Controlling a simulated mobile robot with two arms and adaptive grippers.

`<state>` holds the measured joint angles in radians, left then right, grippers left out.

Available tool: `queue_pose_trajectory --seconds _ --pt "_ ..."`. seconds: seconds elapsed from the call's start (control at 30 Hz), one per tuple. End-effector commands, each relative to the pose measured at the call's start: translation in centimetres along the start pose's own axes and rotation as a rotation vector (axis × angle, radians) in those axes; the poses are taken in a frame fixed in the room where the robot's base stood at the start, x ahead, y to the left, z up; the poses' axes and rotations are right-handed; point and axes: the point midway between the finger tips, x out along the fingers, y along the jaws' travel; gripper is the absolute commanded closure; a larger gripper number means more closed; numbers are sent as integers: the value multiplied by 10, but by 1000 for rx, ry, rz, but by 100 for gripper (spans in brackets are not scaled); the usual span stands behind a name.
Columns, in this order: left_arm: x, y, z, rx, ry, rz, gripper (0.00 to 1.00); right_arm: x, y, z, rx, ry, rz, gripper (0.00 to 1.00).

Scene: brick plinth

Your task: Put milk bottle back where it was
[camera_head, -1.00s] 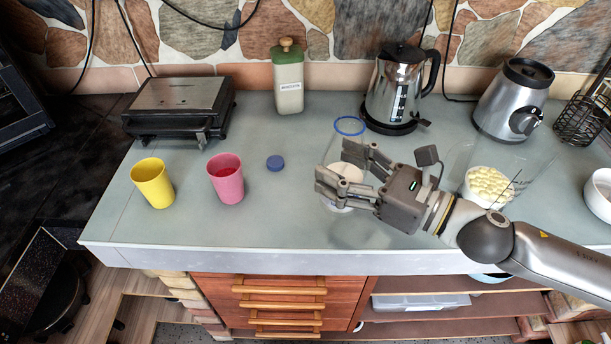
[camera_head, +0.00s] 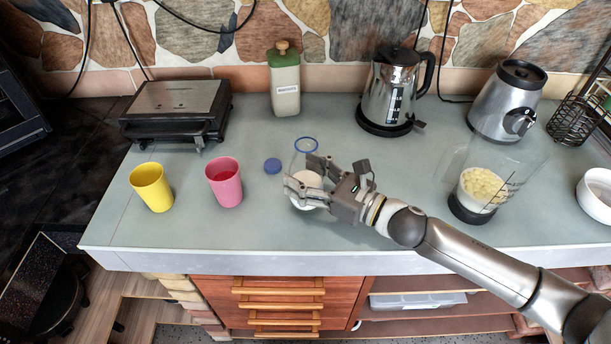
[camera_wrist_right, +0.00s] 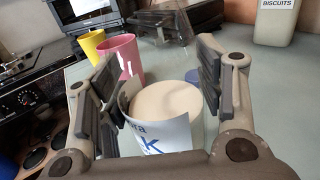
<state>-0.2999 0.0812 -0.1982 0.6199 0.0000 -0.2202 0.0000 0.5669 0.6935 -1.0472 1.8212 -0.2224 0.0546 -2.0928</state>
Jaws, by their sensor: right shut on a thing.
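The milk bottle (camera_head: 306,203) is clear, with a blue ring at its mouth, white milk inside and a printed label that shows in the wrist view (camera_wrist_right: 168,132). It looks upright, left of the middle of the counter. My right gripper (camera_head: 303,182) is shut on the bottle from the right side, with its fingers on either side of it. In the wrist view, the bottle sits between the two finger pads. I cannot tell whether its base touches the counter. A blue cap (camera_head: 272,166) lies on the counter just left of the bottle. My left gripper is not in view.
A pink cup (camera_head: 226,188) and a yellow cup (camera_head: 152,190) stand to the left. A biscuit container (camera_head: 285,88), a grill (camera_head: 176,110) and a kettle (camera_head: 390,95) stand at the back. A blender jug (camera_head: 478,192) stands right, near my arm. The counter's front strip is clear.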

Motion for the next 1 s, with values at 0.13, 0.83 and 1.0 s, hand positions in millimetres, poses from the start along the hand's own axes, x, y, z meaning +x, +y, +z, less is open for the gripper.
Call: queue_pose_trajectory --seconds 0.13,0.83,1.0 --pt "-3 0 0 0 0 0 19 1 0 -8 0 -5 0 86" --pt "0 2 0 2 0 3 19 0 0 -14 -1 -1 -1 17" --pt "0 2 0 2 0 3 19 0 0 -14 -1 -2 -1 17"
